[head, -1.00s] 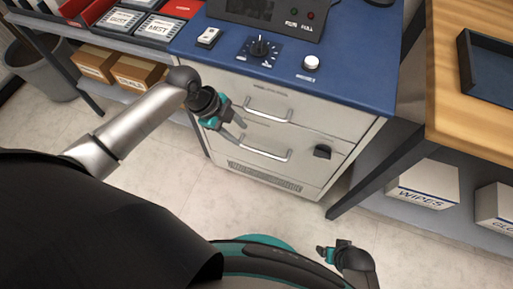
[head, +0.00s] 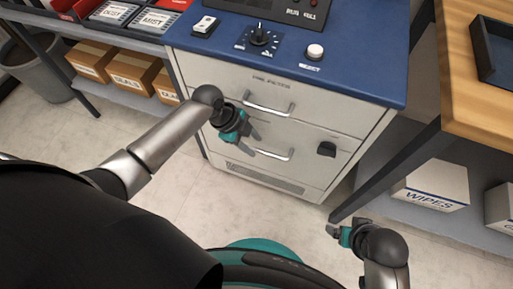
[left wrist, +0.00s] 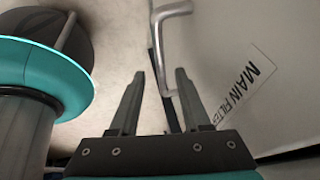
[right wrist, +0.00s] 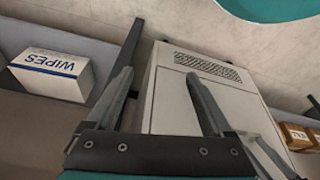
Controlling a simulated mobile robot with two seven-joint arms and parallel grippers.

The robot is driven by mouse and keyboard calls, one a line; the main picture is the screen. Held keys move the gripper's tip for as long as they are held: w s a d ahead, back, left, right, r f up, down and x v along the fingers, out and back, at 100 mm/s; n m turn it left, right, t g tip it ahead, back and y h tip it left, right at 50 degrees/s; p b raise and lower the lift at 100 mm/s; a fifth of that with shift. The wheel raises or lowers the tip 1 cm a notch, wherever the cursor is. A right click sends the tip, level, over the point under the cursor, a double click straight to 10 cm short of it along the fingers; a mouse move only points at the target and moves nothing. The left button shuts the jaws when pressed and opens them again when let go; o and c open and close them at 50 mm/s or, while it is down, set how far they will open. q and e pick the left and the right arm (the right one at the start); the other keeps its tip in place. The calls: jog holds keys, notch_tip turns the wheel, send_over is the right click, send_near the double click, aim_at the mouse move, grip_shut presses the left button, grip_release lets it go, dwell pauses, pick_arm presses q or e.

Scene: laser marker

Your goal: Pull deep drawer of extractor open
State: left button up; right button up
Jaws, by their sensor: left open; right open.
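The extractor is a white cabinet with a blue top (head: 350,58). The deep lower drawer (head: 310,168) looks flush with the front; its bar handle (head: 275,156) is partly behind my left gripper (head: 255,143). In the left wrist view the handle (left wrist: 164,40) lies just beyond my open, empty left fingers (left wrist: 160,74), and a "MAIN FILTER" label (left wrist: 245,85) shows on the front. The upper drawer has its own handle (head: 270,106). My right gripper (head: 334,231) is open and empty, low in front of the cabinet; its fingers show in the right wrist view (right wrist: 160,75).
A black latch-like part (head: 326,149) sticks out right of the lower handle. A wooden bench (head: 470,100) with a WIPES box (head: 436,186) beneath stands right. A shelf with cartons (head: 130,72) stands left. Bare floor lies in front.

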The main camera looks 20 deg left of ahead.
pick_arm(q)
jog(key=shift+b+x, duration=0.65)
jog(key=shift+x, duration=0.8)
pick_arm(e)
jog(key=shift+w+r+t, duration=0.15)
jog(key=shift+r, duration=0.75)
jog(key=shift+w+r+t, duration=0.15)
jog(key=shift+r, duration=0.7)
pick_arm(q)
grip_shut()
